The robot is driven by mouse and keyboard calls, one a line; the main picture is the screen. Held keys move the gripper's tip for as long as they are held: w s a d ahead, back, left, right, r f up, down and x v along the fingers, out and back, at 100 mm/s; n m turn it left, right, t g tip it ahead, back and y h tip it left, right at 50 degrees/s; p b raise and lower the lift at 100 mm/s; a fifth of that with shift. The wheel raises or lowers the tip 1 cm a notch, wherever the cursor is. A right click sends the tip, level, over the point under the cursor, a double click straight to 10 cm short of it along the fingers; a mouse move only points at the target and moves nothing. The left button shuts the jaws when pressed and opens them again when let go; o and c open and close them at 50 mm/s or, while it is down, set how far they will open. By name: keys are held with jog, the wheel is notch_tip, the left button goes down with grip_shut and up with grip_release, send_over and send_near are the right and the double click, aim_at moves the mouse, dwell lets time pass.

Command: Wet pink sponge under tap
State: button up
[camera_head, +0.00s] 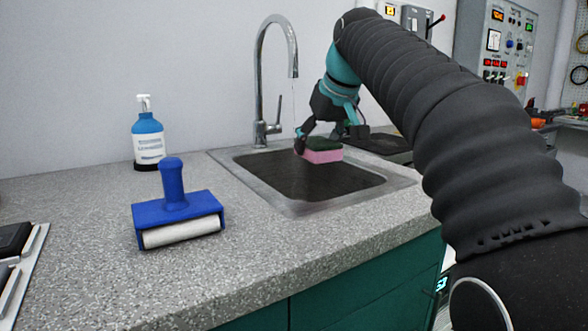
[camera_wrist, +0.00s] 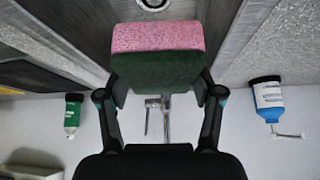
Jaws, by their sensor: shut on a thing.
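A pink sponge (camera_head: 322,154) with a dark green scrubbing side is held over the sink (camera_head: 300,207). My gripper (camera_head: 318,143) is shut on it, and in the wrist view the sponge (camera_wrist: 158,38) sits between the two fingers of my gripper (camera_wrist: 160,85). The chrome tap (camera_head: 258,90) arches over the sink from the back. A thin stream of water seems to fall from its spout near the sponge; whether it touches the sponge I cannot tell. In the wrist view the tap (camera_wrist: 166,118) shows beyond the sponge, and the drain (camera_wrist: 153,4) at the top edge.
A blue roller (camera_head: 176,205) lies on the counter (camera_head: 80,230) left of the sink. A blue pump bottle (camera_head: 147,135) stands by the wall. A green bottle (camera_wrist: 72,115) shows in the wrist view. Control panels (camera_head: 497,45) hang at the right.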

jog(key=s+a+f+n, duration=0.1)
jog(key=s+a+f, duration=0.1)
jog(key=s+a, duration=0.25)
jog(key=w+f+p, duration=0.2)
jog(key=w+p, duration=0.1)
jog(key=w, duration=0.8)
jog(key=shift+w+d+y, duration=0.3)
jog(key=shift+w+d, duration=0.1)
jog(key=shift+w+d+f+p, duration=0.1)
jog(key=shift+w+f+p, duration=0.1)
jog(key=shift+w+p, duration=0.45)
jog(key=shift+w+d+f+p, duration=0.1)
jog(key=shift+w+f+p, duration=0.1)
jog(key=shift+w+p, duration=0.4)
jog(key=shift+w, duration=0.1)
jog(key=shift+a, duration=0.1)
jog(key=s+b, duration=0.1)
jog(key=s, duration=0.1)
jog(key=s+b, duration=0.2)
jog(key=s, duration=0.1)
jog(key=s+b, duration=0.1)
jog(key=s, duration=0.2)
jog(key=shift+a+b, duration=0.3)
jog(key=shift+b, duration=0.05)
dwell(0.8)
